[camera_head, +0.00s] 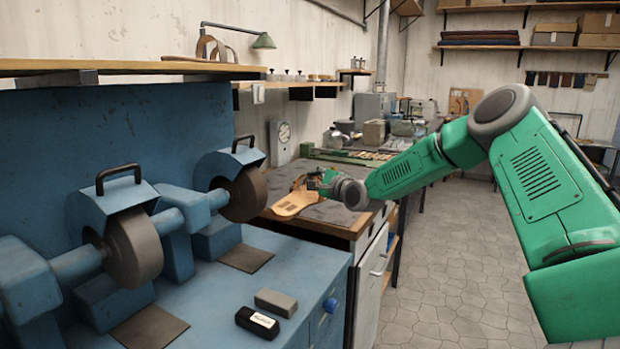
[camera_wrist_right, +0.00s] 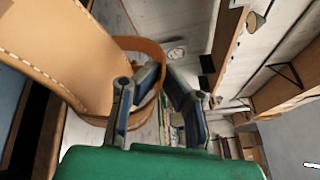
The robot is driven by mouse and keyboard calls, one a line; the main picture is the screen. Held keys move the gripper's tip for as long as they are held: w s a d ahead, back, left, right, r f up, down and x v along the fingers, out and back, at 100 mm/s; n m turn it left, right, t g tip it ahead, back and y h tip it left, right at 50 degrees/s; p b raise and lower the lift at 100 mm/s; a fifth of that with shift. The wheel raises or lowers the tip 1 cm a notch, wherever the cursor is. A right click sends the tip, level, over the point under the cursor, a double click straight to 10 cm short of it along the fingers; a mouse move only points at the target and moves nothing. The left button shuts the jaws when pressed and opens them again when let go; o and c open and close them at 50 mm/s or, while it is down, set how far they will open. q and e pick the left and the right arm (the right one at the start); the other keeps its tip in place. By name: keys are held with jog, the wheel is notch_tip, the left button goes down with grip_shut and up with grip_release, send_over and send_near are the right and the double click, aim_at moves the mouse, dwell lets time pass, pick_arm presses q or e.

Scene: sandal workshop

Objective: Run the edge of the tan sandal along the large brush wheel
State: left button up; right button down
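The tan sandal (camera_head: 293,204) shows in the head view over the front corner of the wooden bench, sole stretched to the left. In the right wrist view its tan sole (camera_wrist_right: 70,45) fills the upper left and its brown strap (camera_wrist_right: 140,44) loops toward my fingers. My right gripper (camera_head: 318,181) is at the strap end; in the wrist view its fingertips (camera_wrist_right: 163,72) close on the strap. A dark brown wheel (camera_head: 246,194), which looks like the large brush wheel, is left of the sandal, apart from it. A grey wheel (camera_head: 137,247) is nearer. My left gripper is out of view.
Both wheels sit under blue hoods (camera_head: 112,207) on a blue machine bench. A grey block (camera_head: 276,302) and a black block (camera_head: 257,322) lie on its front. A wooden shelf (camera_head: 150,68) runs above. The wooden bench (camera_head: 318,225) adjoins on the right, with open floor beyond.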

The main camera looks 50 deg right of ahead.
jog(key=s, duration=0.1)
jog(key=s+d+p, duration=0.1)
jog(key=s, duration=0.1)
jog(key=s+f+p, duration=0.1)
jog(key=s, duration=0.1)
jog(key=shift+d, duration=0.2)
dwell(0.5)
jog(key=w+b, duration=0.2)
jog(key=w, duration=0.1)
jog(key=shift+w+a+r+b, duration=0.15)
jog(key=shift+w+a+b, duration=0.15)
jog(key=shift+a+b, duration=0.1)
jog(key=shift+w+a+r+b, duration=0.15)
jog(key=shift+w+r+b, duration=0.15)
jog(key=shift+w, duration=0.3)
jog(key=shift+w+a+r+b, duration=0.15)
jog(key=shift+w+b, duration=0.15)
jog(key=shift+w, duration=0.3)
jog(key=shift+w+a+r+b, duration=0.2)
jog(key=shift+w+b, duration=0.35)
jog(key=shift+w, duration=0.15)
jog(key=shift+s+a+r+p, duration=0.1)
jog(key=shift+s+a+p, duration=0.05)
jog(key=shift+a+p, duration=0.2)
dwell(0.8)
